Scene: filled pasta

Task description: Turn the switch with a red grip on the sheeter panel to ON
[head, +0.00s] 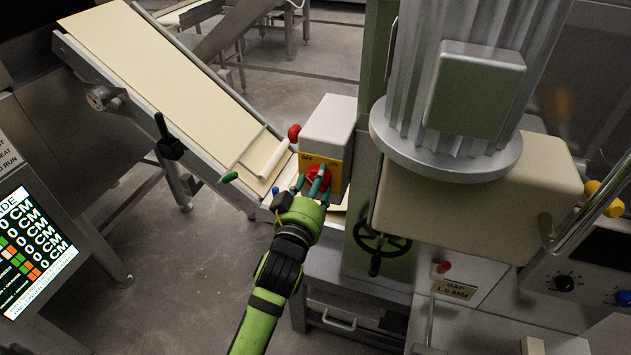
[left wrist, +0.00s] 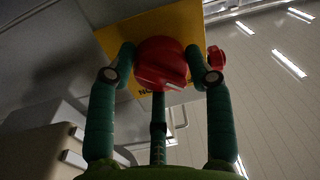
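The switch's red grip (head: 318,176) sits on a yellow plate (head: 334,173) marked OFF at left and ON at right, on the front of a pale box (head: 328,122). My left gripper (head: 314,184) is at the switch, with its fingers around the grip. In the left wrist view the red grip (left wrist: 160,64) lies between two green fingertips, which seem to touch its sides, and a third finger (left wrist: 158,128) stands below it. The yellow plate (left wrist: 114,42) shows behind. Fingers cover much of the grip, so I cannot tell its setting. My right gripper is out of view.
A red knob (head: 294,132) sticks out at the box's left. A sloping conveyor (head: 165,85) with a pale belt rises to the left. A black handwheel (head: 381,243) and a big motor (head: 445,110) stand to the right. A lit display (head: 35,245) is at far left.

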